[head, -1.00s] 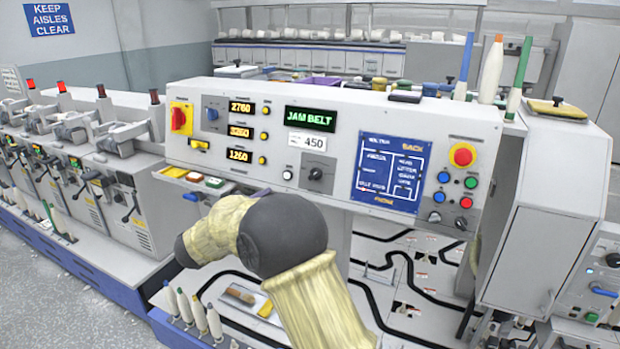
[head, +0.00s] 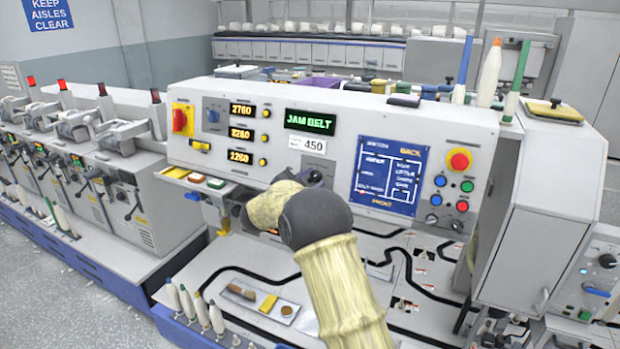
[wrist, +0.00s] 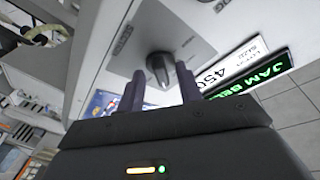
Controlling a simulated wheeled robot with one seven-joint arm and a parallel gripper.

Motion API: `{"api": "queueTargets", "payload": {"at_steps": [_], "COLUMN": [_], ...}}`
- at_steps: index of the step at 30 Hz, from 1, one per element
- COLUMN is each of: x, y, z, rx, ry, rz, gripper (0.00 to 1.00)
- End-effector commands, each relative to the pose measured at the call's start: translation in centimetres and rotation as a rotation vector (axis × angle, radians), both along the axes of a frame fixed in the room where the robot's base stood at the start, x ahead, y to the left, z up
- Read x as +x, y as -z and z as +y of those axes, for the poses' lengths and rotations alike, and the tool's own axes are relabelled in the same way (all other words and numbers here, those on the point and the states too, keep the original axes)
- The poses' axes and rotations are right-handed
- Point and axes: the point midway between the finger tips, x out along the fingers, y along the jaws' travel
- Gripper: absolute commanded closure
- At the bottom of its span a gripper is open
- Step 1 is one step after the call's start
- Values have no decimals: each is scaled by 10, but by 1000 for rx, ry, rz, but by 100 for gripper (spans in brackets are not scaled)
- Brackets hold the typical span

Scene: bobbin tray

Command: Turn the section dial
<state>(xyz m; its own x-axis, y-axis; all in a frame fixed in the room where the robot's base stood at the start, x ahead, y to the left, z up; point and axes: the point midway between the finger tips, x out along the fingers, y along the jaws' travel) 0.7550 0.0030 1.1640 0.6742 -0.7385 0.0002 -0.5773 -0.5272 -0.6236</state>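The section dial (wrist: 158,68) is a dark knob on a grey plate below the white 450 label (wrist: 218,70) in the wrist view. In the wrist view the fingers appear on either side of the dial. I cannot tell whether they touch it.
A green JAM BELT display (head: 310,122) is above the label. A red emergency button (head: 459,160) and a blue diagram screen (head: 388,175) are to the right.

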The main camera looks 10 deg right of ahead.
Motion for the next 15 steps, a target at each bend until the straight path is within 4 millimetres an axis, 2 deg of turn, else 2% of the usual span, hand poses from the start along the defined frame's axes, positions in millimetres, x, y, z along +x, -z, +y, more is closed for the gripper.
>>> {"api": "queueTargets", "payload": {"at_steps": [10,15], "x": [3,3], "y": [1,0], "z": [0,0], "rx": [1,0], "ry": [-5,-4], "rz": [1,0], "gripper": [66,100]}}
